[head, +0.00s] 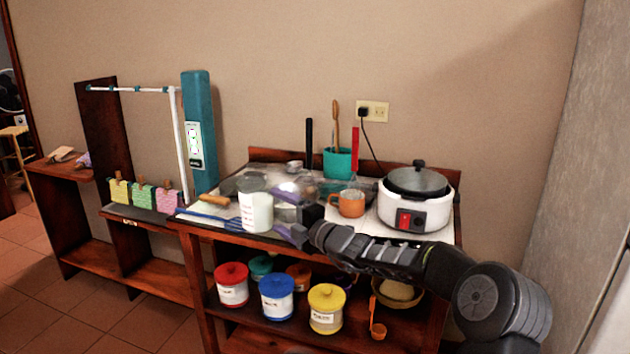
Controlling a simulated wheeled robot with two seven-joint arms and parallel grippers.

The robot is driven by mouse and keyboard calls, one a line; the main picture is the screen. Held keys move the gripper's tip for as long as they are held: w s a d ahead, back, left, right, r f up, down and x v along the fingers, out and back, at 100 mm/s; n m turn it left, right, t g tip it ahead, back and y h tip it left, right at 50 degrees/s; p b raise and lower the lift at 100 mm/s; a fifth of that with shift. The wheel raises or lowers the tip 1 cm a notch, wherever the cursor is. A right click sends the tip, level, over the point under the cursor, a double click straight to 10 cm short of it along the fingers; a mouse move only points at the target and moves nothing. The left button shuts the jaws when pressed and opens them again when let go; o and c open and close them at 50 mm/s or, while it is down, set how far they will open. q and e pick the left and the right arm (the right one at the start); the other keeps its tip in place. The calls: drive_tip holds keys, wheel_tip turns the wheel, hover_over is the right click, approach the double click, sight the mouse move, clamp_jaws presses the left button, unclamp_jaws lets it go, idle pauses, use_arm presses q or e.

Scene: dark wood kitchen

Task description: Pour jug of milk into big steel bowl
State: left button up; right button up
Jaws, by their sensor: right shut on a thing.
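My right arm comes in from the lower right, and my right gripper (278,213) is shut on a white jug (256,212) with a label on its front. The jug looks upright, at the front part of the counter top; I cannot tell whether it touches the surface. A shiny, greyish metal shape (289,189) shows just behind the gripper and may be the big steel bowl; the gripper partly hides it. The milk inside the jug cannot be seen. My left gripper is out of view.
A white cooker (416,203) with a dark lid stands at the counter's right, beside an orange mug (348,204). A teal utensil holder (338,163) stands behind. Blue utensils (209,216) lie at the front left. Red, blue and yellow-lidded canisters (277,299) fill the shelf below.

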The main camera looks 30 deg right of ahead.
drive_tip(key=w+d+r+m+h, duration=0.3)
drive_tip(key=d+r+h, duration=0.3)
drive_tip(key=d, duration=0.5)
drive_tip(key=shift+w+d+r+m+t+h+b, duration=0.2)
drive_tip(key=shift+d+r+m+t+h+b, duration=0.15)
drive_tip(key=shift+r+m, duration=0.3)
drive_tip(key=g+p, duration=0.1)
drive_tip(key=p, duration=0.1)
drive_tip(key=r+g+p, duration=0.1)
drive_tip(key=p, duration=0.2)
drive_tip(key=s+g+p, duration=0.1)
drive_tip(key=p, duration=0.2)
drive_tip(key=shift+r, duration=0.25)
drive_tip(key=shift+s+a+r+n+g, duration=0.15)
drive_tip(key=shift+n+g, duration=0.1)
drive_tip(key=shift+g, duration=0.2)
drive_tip(key=shift+w+r+g, duration=0.1)
drive_tip(key=shift+w+g, duration=0.1)
drive_tip(key=shift+g, duration=0.1)
